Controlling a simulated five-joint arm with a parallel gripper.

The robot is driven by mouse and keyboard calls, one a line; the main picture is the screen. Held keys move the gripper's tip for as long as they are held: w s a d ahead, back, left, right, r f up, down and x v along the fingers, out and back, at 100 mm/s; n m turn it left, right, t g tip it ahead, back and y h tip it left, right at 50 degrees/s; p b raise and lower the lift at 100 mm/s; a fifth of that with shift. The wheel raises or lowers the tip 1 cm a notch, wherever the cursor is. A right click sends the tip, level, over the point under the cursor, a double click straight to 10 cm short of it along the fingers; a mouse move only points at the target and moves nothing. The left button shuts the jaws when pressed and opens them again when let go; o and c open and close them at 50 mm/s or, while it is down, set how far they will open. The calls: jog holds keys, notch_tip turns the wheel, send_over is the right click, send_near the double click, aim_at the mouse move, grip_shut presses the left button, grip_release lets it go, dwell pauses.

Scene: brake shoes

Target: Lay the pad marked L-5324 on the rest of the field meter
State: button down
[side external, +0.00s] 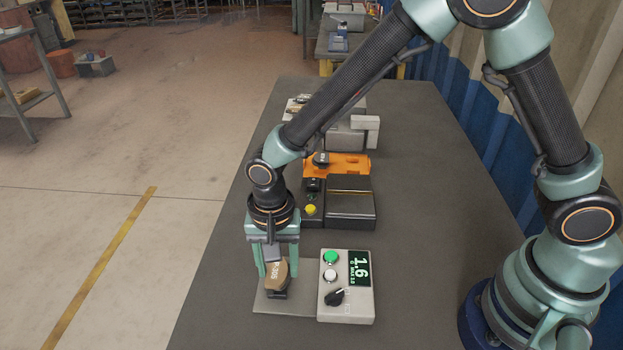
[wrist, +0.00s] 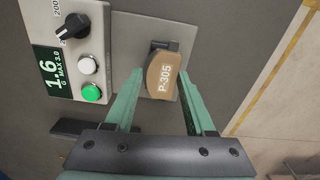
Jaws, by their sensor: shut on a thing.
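The field meter (side external: 346,287) is a pale box with a green and a white button, a black knob and a display reading 1.6 G MAX 3.0. It also shows in the wrist view (wrist: 72,45). A grey plate (side external: 300,303) lies beside it, with a small dark part (wrist: 160,46) on it. My gripper (wrist: 160,88) is shut on a tan pad (wrist: 161,74) marked P-305, over the plate. The pad also shows in the side view (side external: 275,275). I cannot tell whether the pad touches the dark part. I can read L-5324 nowhere.
Behind the meter stand a dark box with a yellow button (side external: 311,210), an orange fixture (side external: 348,164) and grey blocks (side external: 350,135).

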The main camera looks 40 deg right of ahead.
jog(key=shift+f, duration=0.35)
dwell(0.4)
jog(key=shift+c, duration=0.8)
grip_release()
notch_tip(320, 180, up, 12)
jog(key=s+d+r+n+t, duration=0.1)
jog(key=d+r+n+t, duration=0.1)
jog(key=d, duration=0.5)
jog(key=s+d+r+n+t, duration=0.1)
jog(key=s+d+r+n, duration=0.1)
jog(key=d+r, duration=0.3)
jog(key=s+d+r+n+t, duration=0.2)
jog(key=d+r+n, duration=0.1)
jog(key=d, duration=0.7)
jog(key=shift+s+d+r+n+t, duration=0.25)
jog(key=shift+d+r+n+t, duration=0.1)
jog(key=shift+n, duration=0.15)
